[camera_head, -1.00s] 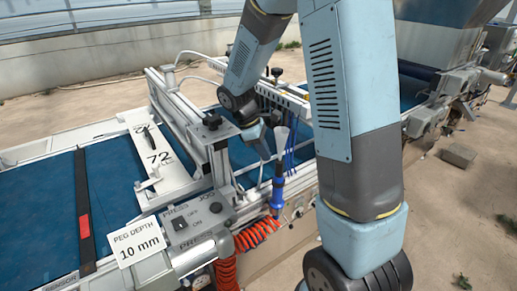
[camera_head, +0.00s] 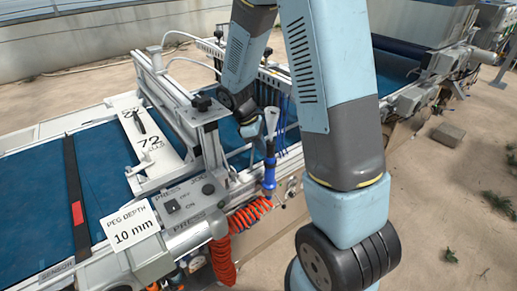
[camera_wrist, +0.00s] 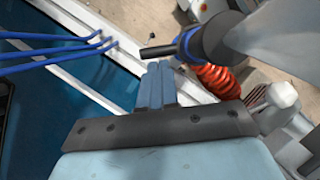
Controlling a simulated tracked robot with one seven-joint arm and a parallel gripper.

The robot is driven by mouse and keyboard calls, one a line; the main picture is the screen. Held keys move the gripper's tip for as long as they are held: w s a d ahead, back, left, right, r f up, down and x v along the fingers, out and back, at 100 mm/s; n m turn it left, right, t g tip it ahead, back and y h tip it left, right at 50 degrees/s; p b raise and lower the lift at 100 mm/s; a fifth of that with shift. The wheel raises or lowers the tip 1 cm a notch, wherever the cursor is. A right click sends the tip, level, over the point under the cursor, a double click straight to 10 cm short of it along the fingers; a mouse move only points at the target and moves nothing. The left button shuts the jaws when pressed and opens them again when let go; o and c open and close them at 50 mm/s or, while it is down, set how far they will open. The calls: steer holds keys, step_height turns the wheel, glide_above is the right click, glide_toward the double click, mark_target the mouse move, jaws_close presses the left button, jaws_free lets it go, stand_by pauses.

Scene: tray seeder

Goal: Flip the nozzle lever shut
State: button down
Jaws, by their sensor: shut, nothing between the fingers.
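The blue nozzle (camera_head: 270,170) with a grey funnel (camera_head: 271,122) on top stands upright at the machine's near side. In the wrist view the grey funnel (camera_wrist: 275,35) fills the upper right, and a thin black lever (camera_wrist: 160,51) sticks out leftward from the blue-ringed black collar (camera_wrist: 203,42). My gripper (camera_wrist: 156,70) is shut and empty, its fingertips just below the lever in the picture. I cannot tell whether they touch it. In the head view my gripper (camera_head: 252,135) is small, beside the funnel, and its fingertips are hard to make out.
A red coiled hose (camera_head: 222,262) hangs below the nozzle. Blue tubes (camera_wrist: 50,50) run close to my fingers on the left. The press control box (camera_head: 185,205) and a "PEG DEPTH 10 mm" sign (camera_head: 132,227) stand left. White frame rails (camera_head: 205,150) surround the blue belt.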

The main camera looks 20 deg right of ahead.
steer(key=d+m, duration=0.1)
steer(key=m+g, duration=0.1)
steer(key=m, duration=0.1)
steer(key=d+m+y, duration=0.1)
steer(key=m, duration=0.1)
steer(key=shift+s+d+g, duration=0.15)
steer(key=shift+d+g, duration=0.15)
steer(key=shift+d, duration=0.05)
steer(key=m, duration=0.1)
steer(key=d+m+y, duration=0.1)
steer(key=m, duration=0.1)
steer(key=s+m, duration=0.1)
steer(key=shift+d+m+g+y, duration=0.3)
steer(key=shift+y, duration=0.1)
steer(key=shift+a, duration=0.15)
steer(key=shift+s+a, duration=0.15)
steer(key=shift+a, duration=0.45)
steer(key=d+v, duration=0.1)
steer(key=v, duration=0.8)
steer(key=shift+w+a+r, duration=0.25)
steer(key=shift+a+r, duration=0.15)
steer(key=shift+a, duration=0.1)
